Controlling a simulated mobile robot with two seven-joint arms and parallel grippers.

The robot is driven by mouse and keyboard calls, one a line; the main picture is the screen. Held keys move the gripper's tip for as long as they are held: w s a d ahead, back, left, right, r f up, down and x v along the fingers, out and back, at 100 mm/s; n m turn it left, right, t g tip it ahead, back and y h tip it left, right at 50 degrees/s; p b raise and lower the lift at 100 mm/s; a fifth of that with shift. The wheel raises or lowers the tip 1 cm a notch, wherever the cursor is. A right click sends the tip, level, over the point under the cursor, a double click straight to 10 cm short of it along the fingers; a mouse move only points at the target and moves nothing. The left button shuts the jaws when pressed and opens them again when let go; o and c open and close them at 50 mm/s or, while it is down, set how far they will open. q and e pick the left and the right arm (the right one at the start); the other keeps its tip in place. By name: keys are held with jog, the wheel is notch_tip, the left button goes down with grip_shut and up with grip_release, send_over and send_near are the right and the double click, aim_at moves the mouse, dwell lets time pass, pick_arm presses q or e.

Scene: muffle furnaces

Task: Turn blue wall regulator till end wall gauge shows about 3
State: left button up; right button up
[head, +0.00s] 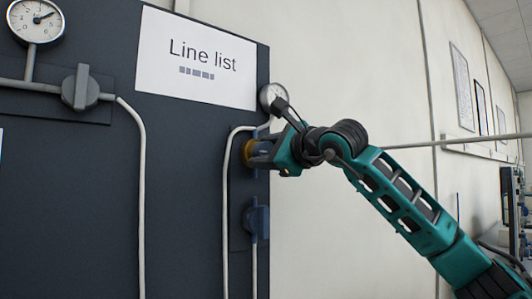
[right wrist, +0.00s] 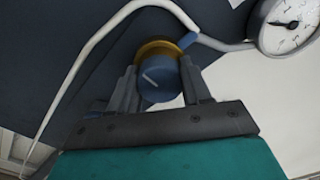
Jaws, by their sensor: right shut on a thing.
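The blue wall regulator (right wrist: 158,78) has a yellow collar (right wrist: 157,47) and a pale mark line on its face. My right gripper (head: 258,153) is shut on it, with one finger on each side of the knob in the right wrist view (right wrist: 160,84). In the head view the gripper hides most of the regulator, and the yellow collar shows at its left. The end wall gauge (head: 271,95) is partly hidden by my right arm. In the right wrist view this gauge (right wrist: 291,25) is cut off by the frame edge; its needle points left, and its numbers are too small to read surely. My left gripper is out of view.
A blue valve (head: 257,218) sits on the pipe below the regulator. A grey knob (head: 80,88) and another gauge (head: 36,20) are at the left of the dark panel (head: 185,190). A "Line list" sheet (head: 200,55) hangs above. Pale wall lies right.

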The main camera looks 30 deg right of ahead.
jog(key=shift+m, duration=0.3)
jog(key=m+b, duration=0.1)
jog(key=m, duration=0.1)
jog(key=shift+f+m, duration=0.15)
jog(key=shift+m, duration=0.15)
jog(key=m+b, duration=0.1)
jog(key=m, duration=0.2)
jog(key=shift+m, duration=0.3)
jog(key=m, duration=0.5)
jog(key=shift+b, duration=0.3)
jog(key=shift+m, duration=2.1)
jog(key=o, duration=1.1)
jog(key=shift+c, duration=0.2)
